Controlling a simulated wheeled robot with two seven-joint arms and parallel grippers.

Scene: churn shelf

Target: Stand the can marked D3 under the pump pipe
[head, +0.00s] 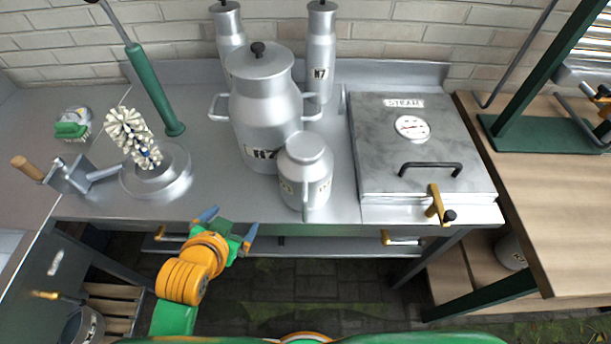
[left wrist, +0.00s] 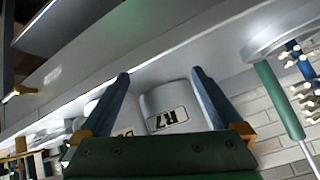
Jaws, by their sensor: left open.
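My left gripper (head: 229,226) is open and empty in front of the bench's front edge, left of the cans. In the left wrist view its two blue fingers (left wrist: 160,78) stand apart, with a grey can (left wrist: 162,97) beyond them whose label looks like R7. I cannot read D3 on any can. A small grey can (head: 306,170) stands upright on the bench, its label unclear. Behind it is a big two-handled churn (head: 265,110) with a label ending in 7. I cannot tell for certain which part is the pump pipe. My right gripper is out of view.
Two tall cans (head: 321,50) stand at the back. A steam box (head: 420,140) fills the bench's right side. A wooden table (head: 560,190) is at right. Partly hidden cans are low at left (head: 85,326) and right (head: 509,252).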

